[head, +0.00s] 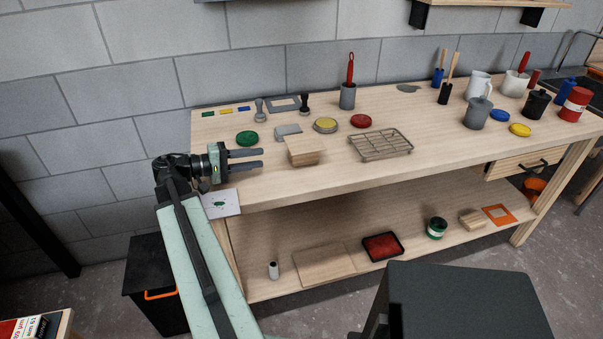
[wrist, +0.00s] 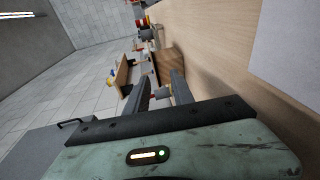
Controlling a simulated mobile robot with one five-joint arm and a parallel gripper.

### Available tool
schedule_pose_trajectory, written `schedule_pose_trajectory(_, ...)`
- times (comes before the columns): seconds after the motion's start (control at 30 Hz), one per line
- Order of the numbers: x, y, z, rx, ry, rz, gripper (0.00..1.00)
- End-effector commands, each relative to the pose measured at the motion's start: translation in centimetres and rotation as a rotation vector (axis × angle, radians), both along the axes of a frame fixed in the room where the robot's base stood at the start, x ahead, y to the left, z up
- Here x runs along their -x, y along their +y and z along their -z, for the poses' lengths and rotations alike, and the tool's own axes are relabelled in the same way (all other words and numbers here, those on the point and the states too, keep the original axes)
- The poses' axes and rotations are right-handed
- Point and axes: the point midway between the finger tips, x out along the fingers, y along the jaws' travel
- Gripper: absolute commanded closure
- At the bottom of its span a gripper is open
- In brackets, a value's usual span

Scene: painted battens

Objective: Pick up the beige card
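A pale card (head: 224,210) with a small green print lies at the near left corner of the bench top in the head view. It looks off-white to light grey, and I see no clearly beige card. It seems to reach the front edge. A pale sheet, likely this card, shows at the upper right of the wrist view (wrist: 288,45). My gripper (head: 262,158) is open and empty, above the left end of the bench and behind the card in the picture. Its two fingers point right, and they also show in the wrist view (wrist: 162,80).
A wooden block (head: 304,152) stands just right of my fingertips. A green lid (head: 247,138) lies behind them. A wire rack (head: 381,145), a yellow-topped tin (head: 325,125) and a red lid (head: 361,121) are farther right.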

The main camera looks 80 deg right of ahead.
Motion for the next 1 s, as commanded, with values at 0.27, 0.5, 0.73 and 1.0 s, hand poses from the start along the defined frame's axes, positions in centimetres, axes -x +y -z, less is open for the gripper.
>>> schedule_pose_trajectory(0.27,6.8,-1.7,-0.4,0.083,0.108,0.134,0.71)
schedule_pose_trajectory(0.5,8.8,-2.5,-0.5,0.081,0.107,0.135,0.71)
schedule_pose_trajectory(0.73,9.9,-3.0,-0.3,0.079,0.107,0.133,0.71)
schedule_pose_trajectory(1.0,13.7,-4.9,-0.1,0.079,0.107,0.135,0.71)
